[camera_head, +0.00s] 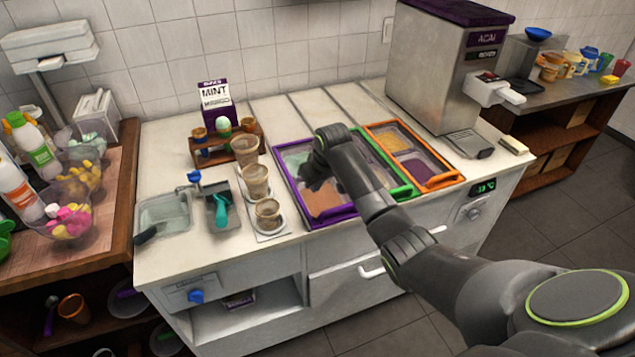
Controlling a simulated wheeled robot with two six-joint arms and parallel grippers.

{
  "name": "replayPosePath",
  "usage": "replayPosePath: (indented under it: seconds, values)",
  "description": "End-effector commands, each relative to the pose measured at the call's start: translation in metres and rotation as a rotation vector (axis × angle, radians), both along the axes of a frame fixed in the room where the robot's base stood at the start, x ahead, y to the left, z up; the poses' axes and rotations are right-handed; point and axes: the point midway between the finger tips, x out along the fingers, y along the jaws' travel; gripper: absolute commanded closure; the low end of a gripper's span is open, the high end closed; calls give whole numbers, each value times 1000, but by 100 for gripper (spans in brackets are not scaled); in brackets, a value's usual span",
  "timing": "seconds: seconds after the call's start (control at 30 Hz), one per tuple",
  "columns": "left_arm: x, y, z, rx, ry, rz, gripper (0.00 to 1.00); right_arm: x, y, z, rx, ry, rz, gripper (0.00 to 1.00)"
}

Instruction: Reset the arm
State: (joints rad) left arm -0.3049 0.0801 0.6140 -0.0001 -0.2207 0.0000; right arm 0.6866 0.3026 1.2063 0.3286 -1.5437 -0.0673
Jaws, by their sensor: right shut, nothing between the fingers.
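My right arm reaches in from the lower right. My right gripper (318,180) is over the purple-framed topping bin (308,222), with its jaws shut and empty. The arm and wrist hide part of that bin and of the green-framed bin (398,188) beside it. I cannot tell whether the fingers touch what is in the bin. My left gripper is not in view.
An orange-framed bin (442,183) lies right of the green one. Several cups (256,182) stand left of the bins, near a teal-handled scoop (221,208) and a sink (165,213). The acai machine (435,70) stands behind right.

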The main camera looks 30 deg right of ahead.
Motion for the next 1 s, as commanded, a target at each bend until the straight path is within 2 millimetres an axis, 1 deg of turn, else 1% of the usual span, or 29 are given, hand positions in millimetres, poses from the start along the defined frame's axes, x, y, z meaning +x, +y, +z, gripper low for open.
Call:
replayPosePath:
  seconds: [0.03, 0.1, 0.3, 0.37, 0.47, 0.57, 0.67, 0.7, 0.77, 0.8, 0.87, 0.9, 0.97, 1.0]
  values:
    - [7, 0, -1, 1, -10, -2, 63, -1, -1, 4, -1, -2, 0, 100]
    - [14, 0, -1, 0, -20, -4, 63, -3, -1, 8, 0, -1, -1, 100]
    - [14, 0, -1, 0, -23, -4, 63, -5, -1, 13, -1, 0, -1, 100]
    - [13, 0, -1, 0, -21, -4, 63, -6, -1, 12, -1, 1, 0, 100]
    - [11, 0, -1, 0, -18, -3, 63, -16, -1, 1, -6, 4, -1, 100]
    - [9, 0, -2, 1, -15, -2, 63, -41, -1, -21, -16, 10, -2, 100]
    - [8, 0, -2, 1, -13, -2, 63, -78, -2, -47, -29, 13, -7, 100]
    - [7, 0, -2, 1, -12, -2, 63, -94, -2, -56, -33, 15, -9, 100]
    - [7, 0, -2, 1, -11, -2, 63, -119, -2, -68, -42, 16, -15, 100]
    - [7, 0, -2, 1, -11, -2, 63, -136, -2, -76, -45, 16, -20, 100]
    - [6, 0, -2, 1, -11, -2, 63, -162, -3, -85, -52, 16, -28, 100]
    - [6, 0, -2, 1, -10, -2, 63, -180, -2, -89, -55, 17, -35, 100]
    - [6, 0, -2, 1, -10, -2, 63, -206, -3, -95, -62, 17, -46, 100]
    - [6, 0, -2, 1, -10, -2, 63, -224, -3, -98, -66, 17, -53, 100]
